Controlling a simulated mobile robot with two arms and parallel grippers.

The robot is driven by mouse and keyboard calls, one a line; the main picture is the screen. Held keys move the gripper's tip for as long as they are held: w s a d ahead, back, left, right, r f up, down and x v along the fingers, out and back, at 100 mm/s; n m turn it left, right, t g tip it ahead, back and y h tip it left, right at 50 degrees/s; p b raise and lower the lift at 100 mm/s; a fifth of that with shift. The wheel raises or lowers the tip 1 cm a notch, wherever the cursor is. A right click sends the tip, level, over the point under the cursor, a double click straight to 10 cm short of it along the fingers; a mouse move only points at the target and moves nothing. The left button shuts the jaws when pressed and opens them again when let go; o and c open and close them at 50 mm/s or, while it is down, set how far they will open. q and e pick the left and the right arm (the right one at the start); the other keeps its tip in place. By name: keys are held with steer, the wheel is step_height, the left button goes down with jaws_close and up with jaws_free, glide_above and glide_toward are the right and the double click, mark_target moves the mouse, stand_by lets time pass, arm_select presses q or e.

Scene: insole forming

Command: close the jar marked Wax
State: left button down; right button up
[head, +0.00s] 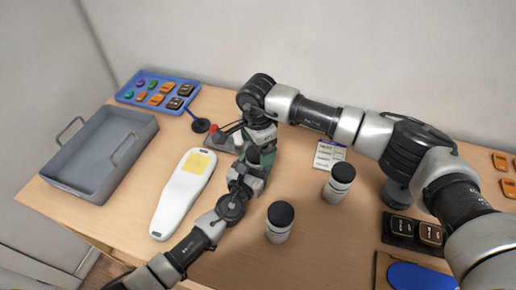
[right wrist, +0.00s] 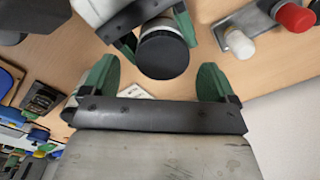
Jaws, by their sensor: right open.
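A jar with a black lid (right wrist: 163,55) shows in the right wrist view, its pale body partly visible behind the lid. The lid sits on the jar; I cannot tell how tightly. My left gripper (right wrist: 156,32) has its green fingers on both sides of this jar's body. My right gripper (right wrist: 155,78) is open, its green fingers spread on either side near the lid and apart from it. In the head view both grippers meet at mid-table, my left gripper (head: 246,180) below, and largely hide this jar. No jar label is readable, so I cannot confirm which says Wax.
Two more black-lidded jars stand upright, one in front (head: 279,224) and one to the right (head: 338,184). A white insole-shaped board (head: 175,205), a grey tray (head: 75,180) and a blue organiser (head: 125,95) lie left. A red-knobbed fixture (head: 222,138) stands close behind the grippers.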

step_height(320, 180, up, 2)
steer(key=shift+r, duration=0.15)
steer(key=shift+r+n, duration=0.35)
steer(key=shift+n, duration=0.05)
steer(key=shift+c, duration=0.4)
step_height(320, 180, up, 3)
steer(key=n, duration=0.3)
steer(key=shift+f, duration=0.1)
steer(key=shift+w+f, duration=0.1)
steer(key=shift+f, duration=3.95)
